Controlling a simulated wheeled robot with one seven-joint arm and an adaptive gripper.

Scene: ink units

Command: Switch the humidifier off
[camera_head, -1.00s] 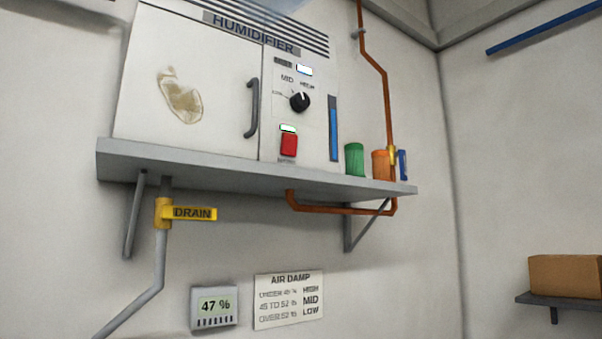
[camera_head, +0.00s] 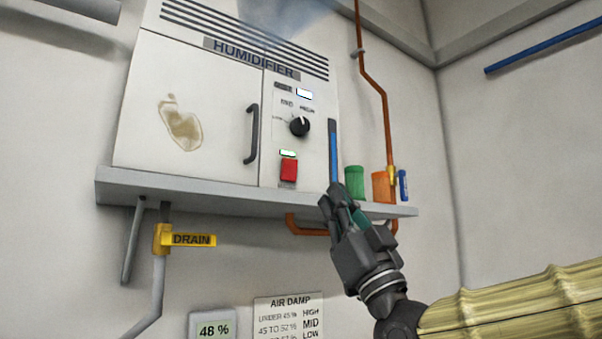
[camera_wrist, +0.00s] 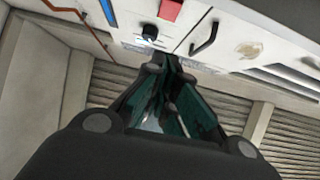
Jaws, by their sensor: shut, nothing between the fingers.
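The white humidifier (camera_head: 205,100) stands on a grey wall shelf (camera_head: 150,187), and mist shows above it. Its red switch (camera_head: 289,170) is low on the right panel, with a lit green-white lamp (camera_head: 287,153) just above. The black dial (camera_head: 299,126) sits higher, under a lit display (camera_head: 304,94). My gripper (camera_head: 335,198) is shut and empty, in front of the shelf edge, to the right of and below the red switch. In the wrist view my gripper (camera_wrist: 168,85) points toward the panel; the red switch (camera_wrist: 170,10) and dial (camera_wrist: 149,32) show beyond the fingers.
A yellow drain handle (camera_head: 190,240) and a meter reading 48 % (camera_head: 213,328) are below.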

